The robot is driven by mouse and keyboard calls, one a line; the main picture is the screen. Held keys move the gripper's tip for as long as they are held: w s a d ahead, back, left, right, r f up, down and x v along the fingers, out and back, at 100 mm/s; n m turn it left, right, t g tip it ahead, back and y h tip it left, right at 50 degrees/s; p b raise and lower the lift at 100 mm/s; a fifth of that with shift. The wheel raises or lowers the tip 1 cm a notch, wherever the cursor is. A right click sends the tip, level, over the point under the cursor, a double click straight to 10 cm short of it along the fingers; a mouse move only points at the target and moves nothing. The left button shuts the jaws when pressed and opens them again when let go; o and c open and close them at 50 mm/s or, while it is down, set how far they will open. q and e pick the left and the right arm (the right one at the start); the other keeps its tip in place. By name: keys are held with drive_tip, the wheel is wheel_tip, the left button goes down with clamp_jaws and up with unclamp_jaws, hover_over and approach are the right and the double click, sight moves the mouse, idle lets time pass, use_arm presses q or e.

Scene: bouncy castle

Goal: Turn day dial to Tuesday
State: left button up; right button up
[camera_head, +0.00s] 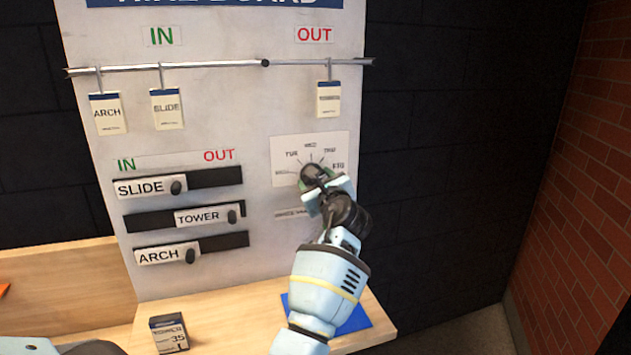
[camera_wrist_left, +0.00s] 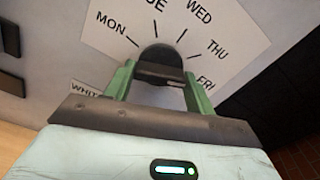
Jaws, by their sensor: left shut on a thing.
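The day dial is a dark round knob (camera_wrist_left: 160,58) on a white card (camera_head: 336,148) on the board, with MON, TUE, WED, THU and FRI fanned around it. My left gripper (camera_head: 314,175) is at the dial. In the left wrist view its two green fingers (camera_wrist_left: 158,85) are shut on the knob, one on each side. The TUE label (camera_head: 291,154) is up and left of the knob. It is partly cut off at the top of the left wrist view. I cannot tell which day the knob points to. My right gripper is not in view.
Sliders marked SLIDE (camera_head: 140,187), TOWER (camera_head: 198,217) and ARCH (camera_head: 156,255) are left of the dial. Tags hang from a rail (camera_head: 205,65) above. A small box (camera_head: 169,335) and a blue sheet (camera_head: 357,321) lie on the wooden ledge below.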

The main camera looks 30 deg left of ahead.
use_arm(q)
drive_tip(key=shift+n+b, duration=1.65)
drive_tip(key=shift+n, duration=9.15)
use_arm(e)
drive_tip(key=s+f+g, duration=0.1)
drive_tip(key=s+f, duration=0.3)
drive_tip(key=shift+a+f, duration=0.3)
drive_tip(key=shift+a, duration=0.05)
use_arm(q)
drive_tip(key=shift+d, duration=0.1)
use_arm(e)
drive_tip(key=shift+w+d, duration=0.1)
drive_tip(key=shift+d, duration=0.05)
use_arm(q)
drive_tip(key=o, duration=1)
drive_tip(key=shift+r, duration=0.1)
